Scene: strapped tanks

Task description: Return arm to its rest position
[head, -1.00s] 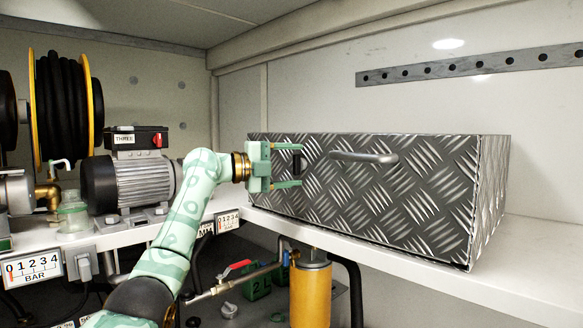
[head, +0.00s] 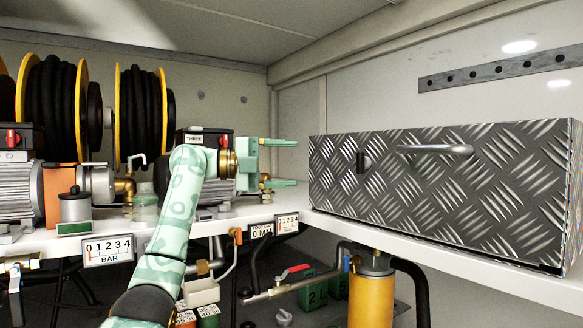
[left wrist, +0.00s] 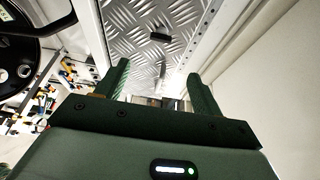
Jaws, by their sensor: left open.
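My left arm comes in from the lower left in the head view, and its gripper (head: 283,163) is open and empty. The gripper is in front of the motor pump marked THREE and left of the tread-plate metal box (head: 435,190), with a gap between its fingertips and the box. In the left wrist view the two green fingers (left wrist: 158,85) are spread apart, and the box front (left wrist: 150,35) with its dark latch shows beyond them. The box is shut, with a metal handle (head: 434,149) on its front. My right gripper is not in view.
The white shelf (head: 470,262) carries the box. Hose reels (head: 140,115) and pumps stand at the left. Below the shelf are an orange cylinder (head: 371,295), a red-handled valve (head: 292,271), pipes and green containers. A perforated rail (head: 500,69) is on the wall.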

